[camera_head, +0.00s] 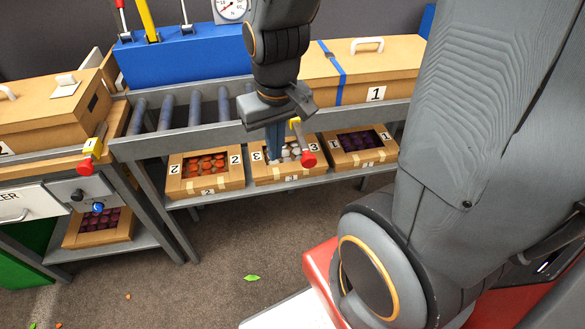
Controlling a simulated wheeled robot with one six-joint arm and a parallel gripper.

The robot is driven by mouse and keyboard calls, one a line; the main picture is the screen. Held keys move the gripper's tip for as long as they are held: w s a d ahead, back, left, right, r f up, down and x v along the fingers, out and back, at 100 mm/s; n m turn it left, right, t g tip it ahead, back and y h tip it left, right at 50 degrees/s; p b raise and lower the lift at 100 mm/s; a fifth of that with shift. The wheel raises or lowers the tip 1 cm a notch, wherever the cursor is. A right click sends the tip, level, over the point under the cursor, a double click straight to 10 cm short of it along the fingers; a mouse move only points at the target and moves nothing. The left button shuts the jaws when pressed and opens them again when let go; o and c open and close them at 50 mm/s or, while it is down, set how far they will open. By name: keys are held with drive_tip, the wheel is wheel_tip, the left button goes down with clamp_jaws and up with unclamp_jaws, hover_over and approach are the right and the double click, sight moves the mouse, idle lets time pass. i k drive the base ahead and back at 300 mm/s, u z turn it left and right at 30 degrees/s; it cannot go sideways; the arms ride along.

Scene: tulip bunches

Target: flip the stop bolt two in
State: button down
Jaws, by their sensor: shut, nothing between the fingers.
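My gripper (274,156) is shut and empty, its blue fingers pointing down in front of the conveyor's front rail. A stop bolt (296,128) with a yellow part, a metal rod and a red knob (308,159) is just right of the fingers; its rod slants down and its number is hidden or too small to read. I cannot tell whether the fingers touch it. Another stop bolt (91,147), with a yellow tag that seems to read 1 and a red knob (84,168), is at the conveyor's left end.
The roller conveyor (175,142) carries a lidded cardboard box (360,65) marked 1 on the right. Another box (50,105) stands at the left. A blue lever block (185,55) is behind. The floor in front is mostly clear.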

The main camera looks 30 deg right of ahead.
sight(300, 138)
drive_tip(key=u, duration=0.85)
drive_tip(key=k, duration=0.95)
drive_tip(key=z, duration=1.3)
